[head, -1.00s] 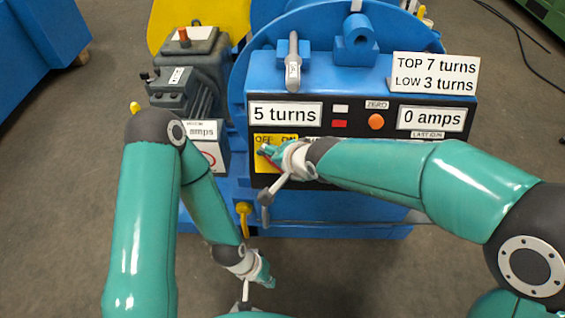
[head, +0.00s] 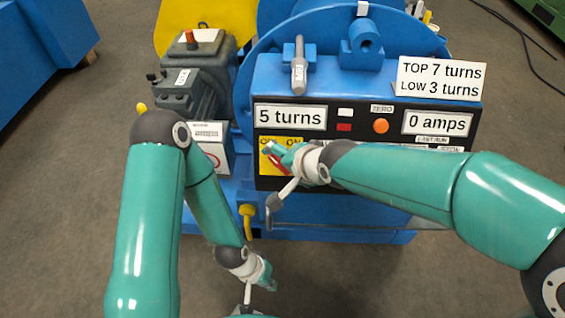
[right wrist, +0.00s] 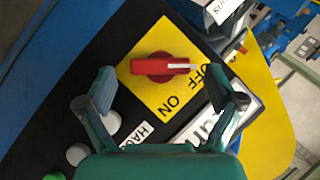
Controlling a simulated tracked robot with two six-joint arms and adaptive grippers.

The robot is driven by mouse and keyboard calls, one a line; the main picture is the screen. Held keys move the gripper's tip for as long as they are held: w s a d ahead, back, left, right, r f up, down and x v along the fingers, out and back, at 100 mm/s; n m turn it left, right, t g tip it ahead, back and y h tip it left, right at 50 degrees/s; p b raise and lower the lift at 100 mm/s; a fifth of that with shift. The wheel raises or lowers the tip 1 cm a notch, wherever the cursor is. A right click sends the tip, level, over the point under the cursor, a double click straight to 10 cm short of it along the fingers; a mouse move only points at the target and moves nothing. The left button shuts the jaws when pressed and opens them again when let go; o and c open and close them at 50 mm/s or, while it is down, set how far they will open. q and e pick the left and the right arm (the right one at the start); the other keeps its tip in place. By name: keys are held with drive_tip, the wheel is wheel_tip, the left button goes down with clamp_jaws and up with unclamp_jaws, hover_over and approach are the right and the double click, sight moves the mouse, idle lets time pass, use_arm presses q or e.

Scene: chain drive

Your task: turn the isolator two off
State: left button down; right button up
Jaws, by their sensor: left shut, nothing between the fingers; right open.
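The isolator is a red rotary handle (right wrist: 155,67) on a yellow plate (right wrist: 148,92) marked OFF and ON. In the right wrist view the handle's white-marked end points right, on the OFF side. No number on it can be read. My right gripper (right wrist: 163,102) is open, with its fingers apart on either side below the handle, not visibly touching it. In the head view my right gripper (head: 283,157) is in front of the yellow plate (head: 267,162) and mostly hides the handle. My left gripper (head: 268,281) is shut and empty, low in front of the machine.
The black panel carries a "5 turns" display (head: 290,117), an orange zero button (head: 381,126) and a "0 amps" display (head: 437,122). A grey motor (head: 190,92) stands left of it. A yellow hook-like part (head: 248,218) is below. Bare floor lies at the left.

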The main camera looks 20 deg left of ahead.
drive_tip(key=v, duration=0.9)
drive_tip(key=shift+r, duration=0.1)
